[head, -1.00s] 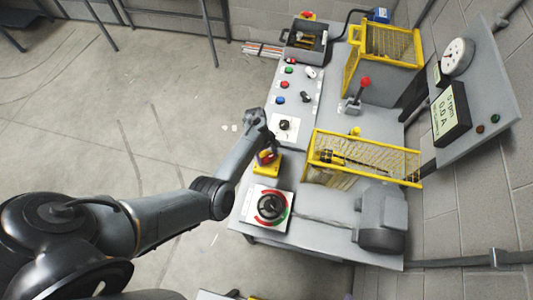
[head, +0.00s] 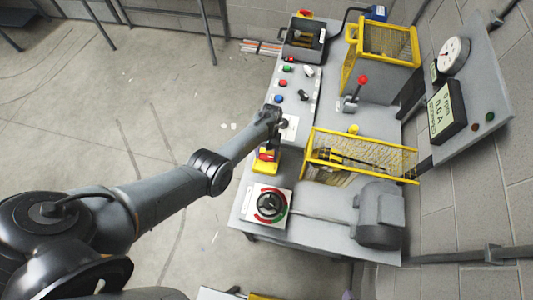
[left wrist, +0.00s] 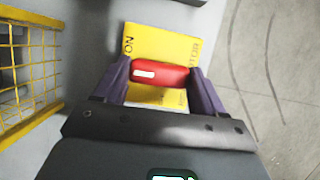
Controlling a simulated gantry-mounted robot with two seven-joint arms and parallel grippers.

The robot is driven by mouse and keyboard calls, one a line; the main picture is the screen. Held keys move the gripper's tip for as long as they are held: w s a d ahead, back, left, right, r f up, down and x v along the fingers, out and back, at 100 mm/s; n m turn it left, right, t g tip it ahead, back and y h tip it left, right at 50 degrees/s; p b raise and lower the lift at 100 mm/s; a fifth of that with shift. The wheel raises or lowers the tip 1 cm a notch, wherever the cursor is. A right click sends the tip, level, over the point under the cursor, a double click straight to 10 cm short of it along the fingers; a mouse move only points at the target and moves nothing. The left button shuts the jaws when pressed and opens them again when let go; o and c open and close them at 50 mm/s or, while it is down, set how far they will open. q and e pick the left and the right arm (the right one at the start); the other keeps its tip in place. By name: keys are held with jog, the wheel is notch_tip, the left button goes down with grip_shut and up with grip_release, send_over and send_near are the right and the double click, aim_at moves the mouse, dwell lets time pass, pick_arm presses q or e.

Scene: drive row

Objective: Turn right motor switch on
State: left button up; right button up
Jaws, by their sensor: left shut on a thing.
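The motor switch is a yellow plate (head: 265,167) with a red handle (head: 267,155) on the near left edge of the bench. In the left wrist view the yellow plate (left wrist: 160,42) carries black lettering, with "ON" readable at its left. The red handle (left wrist: 160,75) lies crosswise over the plate and has a white mark near its left end. My left gripper (left wrist: 158,67) has one dark finger at each end of the handle and is shut on it. In the head view my left arm (head: 240,145) partly hides this area. My right gripper is not in view.
A rotary switch (head: 270,204) with a red and green ring sits just below. A yellow mesh guard (head: 362,157) and grey motor (head: 380,215) stand to the right. A red-topped lever (head: 352,93) is farther back. The display (head: 440,112) reads 0 rpm, 0.0 A. Floor left is clear.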

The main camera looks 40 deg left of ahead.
pick_arm(q)
jog(key=shift+m, duration=0.3)
jog(key=o, duration=1)
jog(key=shift+o, duration=0.2)
jog(key=shift+w+a+r, duration=0.1)
jog(key=shift+w+r, duration=0.15)
jog(key=shift+r, duration=0.3)
jog(key=p+v, duration=0.1)
jog(key=v, duration=0.8)
jog(key=shift+r, duration=0.3)
